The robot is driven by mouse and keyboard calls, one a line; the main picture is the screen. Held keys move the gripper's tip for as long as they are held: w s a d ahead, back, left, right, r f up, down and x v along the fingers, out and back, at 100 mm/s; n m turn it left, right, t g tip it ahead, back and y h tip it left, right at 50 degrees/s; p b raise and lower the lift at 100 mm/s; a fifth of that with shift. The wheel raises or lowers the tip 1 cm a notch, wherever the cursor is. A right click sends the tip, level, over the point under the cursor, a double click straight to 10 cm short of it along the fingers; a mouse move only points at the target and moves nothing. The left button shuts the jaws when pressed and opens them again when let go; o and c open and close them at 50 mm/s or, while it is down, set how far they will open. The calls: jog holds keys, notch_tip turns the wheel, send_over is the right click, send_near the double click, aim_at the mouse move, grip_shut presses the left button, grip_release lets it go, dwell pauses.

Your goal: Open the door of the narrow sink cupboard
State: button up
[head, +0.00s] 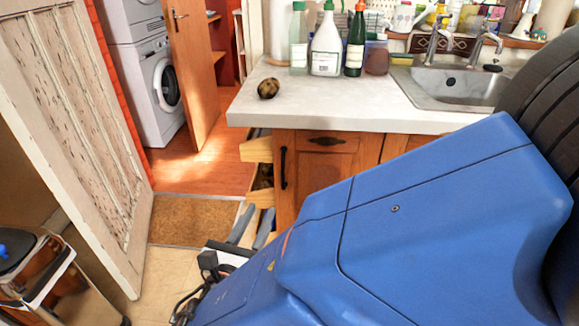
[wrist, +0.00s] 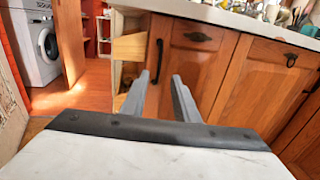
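The sink cupboard has orange-brown wooden fronts under the pale worktop. A black vertical handle (head: 283,168) is at its left end; it also shows in the wrist view (wrist: 156,61). The narrow wooden front beside it (head: 306,177) looks shut. My gripper (head: 251,228) is low, in front and left of the cupboard. In the wrist view its two grey fingers (wrist: 160,82) are apart with nothing between them. The handle appears just beyond the fingertips, between them in the picture, and not touched. My blue arm hides much of the cupboard's lower part in the head view.
Pale wooden boxes or shelves (head: 257,150) stick out at the cupboard's left end. The worktop (head: 340,105) overhangs the fronts, with bottles and a sink (head: 450,86). A white panelled door (head: 75,110) stands left. Bare floor (head: 172,262) lies between.

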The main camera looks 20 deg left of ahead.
aim_at(282, 169)
jog(key=w, duration=1.6)
jog(key=shift+w+a, duration=0.25)
jog(key=shift+a, duration=0.05)
jog(key=shift+c, duration=0.4)
grip_shut()
dwell(0.5)
